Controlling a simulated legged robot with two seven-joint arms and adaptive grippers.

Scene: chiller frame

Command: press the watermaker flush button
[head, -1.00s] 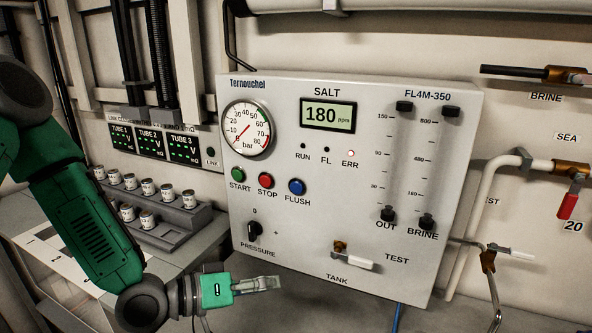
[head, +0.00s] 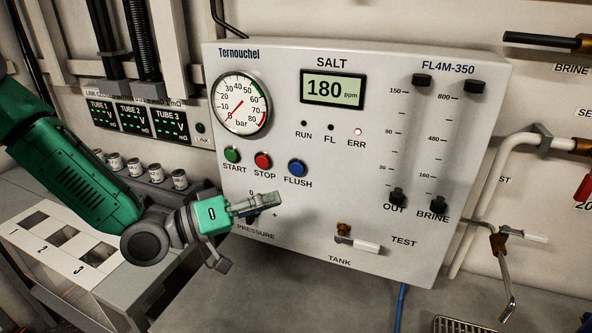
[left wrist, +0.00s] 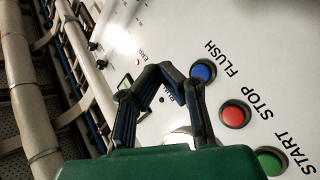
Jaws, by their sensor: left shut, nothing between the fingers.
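The blue FLUSH button (head: 297,168) is on the white watermaker panel (head: 330,215), right of the red STOP button (head: 263,161) and the green START button (head: 232,155). My left gripper (head: 278,198) is shut and empty in front of the panel, a little below and left of the FLUSH button, partly covering the pressure knob. I cannot tell how far the tips are from the panel. My right gripper is not in view.
The display (head: 333,89) reads 180 ppm, and the ERR lamp looks lit. A tank/test valve (head: 357,242) sticks out low on the panel. Pipes and valves are at the right. A grey bench with a slotted white plate (head: 62,246) and small jars is at the left.

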